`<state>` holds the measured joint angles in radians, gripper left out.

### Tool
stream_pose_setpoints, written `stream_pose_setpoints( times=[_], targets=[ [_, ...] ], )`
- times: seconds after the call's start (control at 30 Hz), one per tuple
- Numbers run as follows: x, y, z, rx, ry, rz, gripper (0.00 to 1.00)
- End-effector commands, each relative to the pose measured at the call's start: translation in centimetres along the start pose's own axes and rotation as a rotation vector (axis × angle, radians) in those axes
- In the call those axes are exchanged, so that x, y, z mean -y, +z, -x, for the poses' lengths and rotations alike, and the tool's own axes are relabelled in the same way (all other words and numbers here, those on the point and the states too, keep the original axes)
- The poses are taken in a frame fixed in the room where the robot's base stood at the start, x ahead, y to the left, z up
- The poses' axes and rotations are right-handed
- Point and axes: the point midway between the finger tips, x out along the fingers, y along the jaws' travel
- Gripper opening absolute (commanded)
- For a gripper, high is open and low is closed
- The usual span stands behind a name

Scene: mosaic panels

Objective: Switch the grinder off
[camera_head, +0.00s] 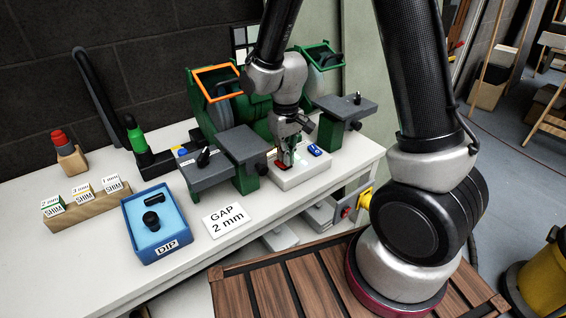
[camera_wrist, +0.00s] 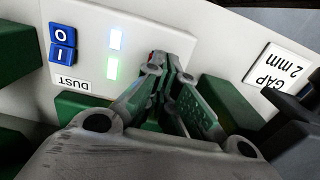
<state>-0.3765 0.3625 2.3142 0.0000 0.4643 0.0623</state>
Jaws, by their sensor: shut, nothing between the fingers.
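The green bench grinder (camera_head: 200,112) stands at the back of the white bench, with an orange-framed shield (camera_head: 217,82) on the left wheel and a green-framed one (camera_head: 320,55) on the right. In front of it lies a white switch box (camera_head: 303,176). A red switch (camera_head: 281,164) is at its left, mostly hidden by my gripper; a bit of red shows in the wrist view (camera_wrist: 152,54). My gripper (camera_head: 285,157) is shut and empty, pointing down at the red switch; I cannot tell whether it touches. A blue switch (camera_head: 315,150), marked O and I, sits above the word DUST in the wrist view (camera_wrist: 62,50).
Two lights, a whitish one (camera_wrist: 116,40) and a green one (camera_wrist: 112,68), glow on the box. Grey tool rests (camera_head: 208,170) flank it. A "GAP 2 mm" card (camera_head: 226,219), a blue DIP tray (camera_head: 132,233) and a wooden shim block (camera_head: 85,206) lie to the left.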

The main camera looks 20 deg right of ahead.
Motion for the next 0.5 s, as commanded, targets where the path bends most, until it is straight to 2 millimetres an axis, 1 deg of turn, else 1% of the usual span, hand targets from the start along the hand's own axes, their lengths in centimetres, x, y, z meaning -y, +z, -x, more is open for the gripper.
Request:
stream_pose_setpoints(
  times=[0.5],
  targets=[
    [0.00,0.02,-0.81,0.001,0.000,0.000,0.00]
  ],
)
